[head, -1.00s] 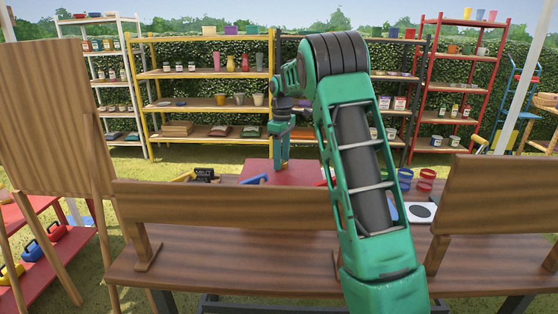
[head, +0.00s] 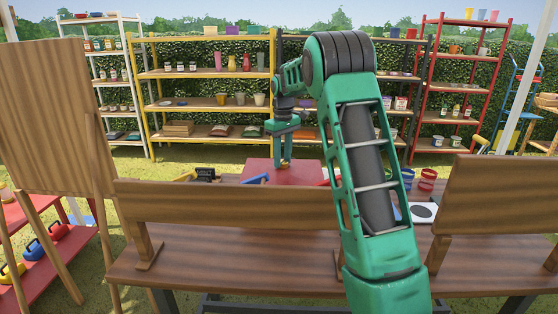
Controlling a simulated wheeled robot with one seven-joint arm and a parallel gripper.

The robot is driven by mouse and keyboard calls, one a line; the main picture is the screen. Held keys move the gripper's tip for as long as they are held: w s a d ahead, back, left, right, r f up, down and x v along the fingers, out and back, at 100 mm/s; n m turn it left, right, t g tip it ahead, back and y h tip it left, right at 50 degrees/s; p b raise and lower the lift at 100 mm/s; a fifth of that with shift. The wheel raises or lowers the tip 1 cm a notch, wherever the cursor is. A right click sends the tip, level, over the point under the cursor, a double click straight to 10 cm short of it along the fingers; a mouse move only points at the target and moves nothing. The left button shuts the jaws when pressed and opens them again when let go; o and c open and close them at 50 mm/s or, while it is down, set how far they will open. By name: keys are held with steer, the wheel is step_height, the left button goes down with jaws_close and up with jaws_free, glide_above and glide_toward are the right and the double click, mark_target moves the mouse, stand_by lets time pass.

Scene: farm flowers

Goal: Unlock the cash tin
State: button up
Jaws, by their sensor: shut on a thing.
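My gripper (head: 282,163) points down over a red surface (head: 300,171) on the far side of the wooden bench. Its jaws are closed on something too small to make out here. I cannot tell whether that thing touches the red surface. No cash tin, lock or key can be made out for certain. A dark boxy object (head: 205,174) stands left of the red surface, and its lower part is hidden by the wooden board in front.
The wooden board (head: 225,203) hides the near part of the work area. A blue item (head: 255,179) lies at the red surface's left. Red cups (head: 427,180) stand to the right. Stocked shelves (head: 205,88) stand behind.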

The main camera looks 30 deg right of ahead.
steer(key=m, duration=0.7)
steer(key=shift+w+d+r, duration=0.1)
steer(key=m, duration=0.5)
steer(key=shift+m, duration=0.7)
steer(key=shift+w+a, duration=0.1)
steer(key=shift+a, duration=0.2)
steer(key=o, duration=1.1)
steer(key=shift+d, duration=0.1)
steer(key=shift+d+r, duration=0.1)
steer(key=shift+r, duration=0.4)
step_height(320, 180, up, 10)
steer(key=shift+f, duration=0.15)
